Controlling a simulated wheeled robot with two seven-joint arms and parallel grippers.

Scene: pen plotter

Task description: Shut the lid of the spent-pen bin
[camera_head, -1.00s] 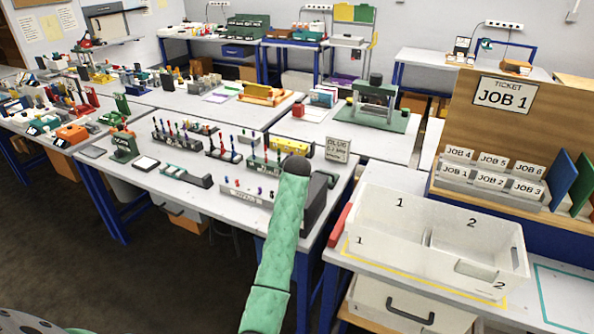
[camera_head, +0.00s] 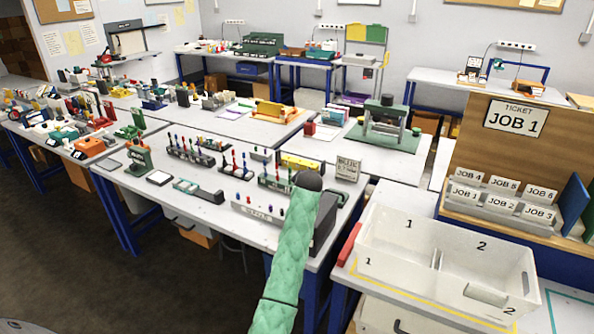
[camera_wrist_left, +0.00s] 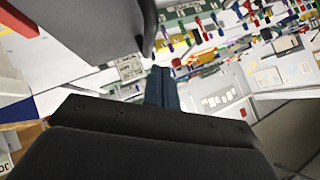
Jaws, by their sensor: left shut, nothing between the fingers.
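A dark grey box (camera_head: 325,228), probably the spent-pen bin, stands at the near right end of the middle table in the head view, partly hidden by my green left arm. I cannot make out a label or how its lid stands. My left arm reaches up over the table beside the box, and its fingers are hidden there. In the left wrist view my left gripper (camera_wrist_left: 158,88) is shut and empty. A large smooth grey surface (camera_wrist_left: 80,30) is close to the fingers at upper left, perhaps part of the bin; contact cannot be told. My right gripper is not in view.
Pen racks (camera_head: 190,150) and a long grey rail (camera_head: 258,213) fill the table left of the box. A small sign (camera_head: 347,168) stands behind it. A white two-compartment tray (camera_head: 395,252) and a JOB 1 board (camera_head: 480,150) are at the right.

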